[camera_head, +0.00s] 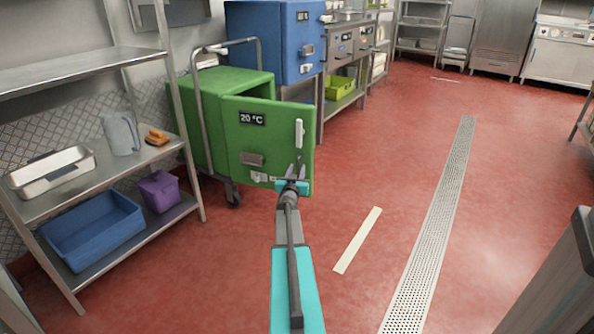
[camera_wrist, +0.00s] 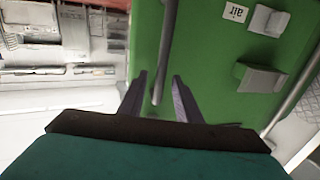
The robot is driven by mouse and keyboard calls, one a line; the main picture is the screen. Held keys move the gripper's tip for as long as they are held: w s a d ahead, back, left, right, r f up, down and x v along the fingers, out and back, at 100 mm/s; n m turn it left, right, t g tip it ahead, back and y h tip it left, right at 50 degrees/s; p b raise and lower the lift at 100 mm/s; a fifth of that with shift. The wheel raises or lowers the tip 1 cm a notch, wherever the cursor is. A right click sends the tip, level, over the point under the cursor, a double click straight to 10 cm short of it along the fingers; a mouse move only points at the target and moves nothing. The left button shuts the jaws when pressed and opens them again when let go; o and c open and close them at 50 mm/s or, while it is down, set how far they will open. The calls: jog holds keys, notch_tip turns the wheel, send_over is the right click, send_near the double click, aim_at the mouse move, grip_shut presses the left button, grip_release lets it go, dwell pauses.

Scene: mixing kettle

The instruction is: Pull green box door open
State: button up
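The green box (camera_head: 194,128) sits on a wheeled cart at the left of the head view. Its door (camera_head: 240,139), labelled "20 °C", stands partly open, its free right side swung out from the box. The door's front also shows in the wrist view (camera_wrist: 222,70). A pale upright handle (camera_head: 299,133) is near the door's right edge. My gripper (camera_head: 292,172) is at the door's lower right, by the handle's lower end. In the wrist view my gripper's fingers (camera_wrist: 160,88) are apart, with the handle bar (camera_wrist: 167,50) between them. Contact is not clear.
A blue box (camera_head: 272,42) stands behind on a metal table. A steel shelf rack (camera_head: 100,178) with a blue bin (camera_head: 92,230) and purple bin (camera_head: 160,191) is at left. The red floor right of the door is clear, with a drain grate (camera_head: 437,230).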

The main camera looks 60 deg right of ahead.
jog(key=shift+x, duration=1.15)
grip_shut()
jog(key=shift+a, duration=0.2)
jog(key=shift+d, duration=0.15)
